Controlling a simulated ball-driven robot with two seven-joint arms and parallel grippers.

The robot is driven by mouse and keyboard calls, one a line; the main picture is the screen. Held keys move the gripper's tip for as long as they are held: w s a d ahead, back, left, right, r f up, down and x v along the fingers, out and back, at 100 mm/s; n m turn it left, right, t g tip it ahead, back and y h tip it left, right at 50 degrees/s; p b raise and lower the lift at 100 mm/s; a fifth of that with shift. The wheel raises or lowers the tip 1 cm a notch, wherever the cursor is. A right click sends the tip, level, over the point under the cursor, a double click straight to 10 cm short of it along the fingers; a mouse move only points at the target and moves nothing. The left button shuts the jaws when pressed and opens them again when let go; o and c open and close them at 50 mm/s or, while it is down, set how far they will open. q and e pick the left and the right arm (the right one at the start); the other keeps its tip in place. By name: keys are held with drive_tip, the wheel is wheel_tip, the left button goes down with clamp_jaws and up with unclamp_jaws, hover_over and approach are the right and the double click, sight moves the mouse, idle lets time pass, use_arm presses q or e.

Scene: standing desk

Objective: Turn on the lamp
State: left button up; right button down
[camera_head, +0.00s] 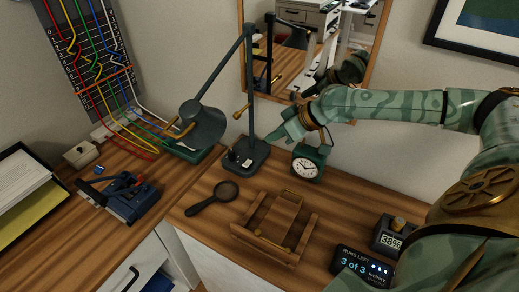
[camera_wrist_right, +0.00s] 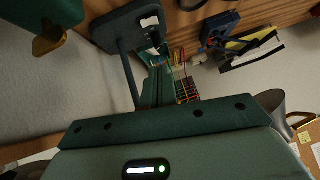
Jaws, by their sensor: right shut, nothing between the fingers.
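The dark grey desk lamp stands on its base (camera_head: 258,157) at the back of the desk, with its shade (camera_head: 207,127) tilted down to the left. I see no glow from it. A small upright switch-like part sits on the base (camera_wrist_right: 122,22), beside a white label. My right gripper (camera_head: 272,138) is shut and empty, just right of the lamp's post above the base. In the wrist view the shut fingers (camera_wrist_right: 158,80) point toward the base's switch side. I cannot tell whether they touch it. My left gripper is not in view.
A green clock (camera_head: 306,172) stands right of the lamp base, close under my right forearm. A magnifying glass (camera_head: 213,198) and a wooden stand (camera_head: 275,228) lie in front. A mirror (camera_head: 372,55) hangs behind. Cables and a blue device (camera_head: 130,200) are at left.

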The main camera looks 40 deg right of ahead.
drive_tip(key=b, duration=0.4)
hover_over(247, 163)
drive_tip(key=s, duration=0.1)
drive_tip(key=f, duration=0.7)
drive_tip(key=shift+s+d+f, duration=0.1)
drive_tip(key=shift+d+f, duration=0.15)
drive_tip(key=shift+s+a+f, duration=0.1)
drive_tip(key=shift+s+f, duration=0.1)
drive_tip(key=shift+f, duration=0.9)
drive_tip(key=shift+a+f+b, duration=0.1)
drive_tip(key=shift+f+b, duration=0.25)
drive_tip(key=shift+f, duration=0.15)
drive_tip(key=shift+s, duration=0.1)
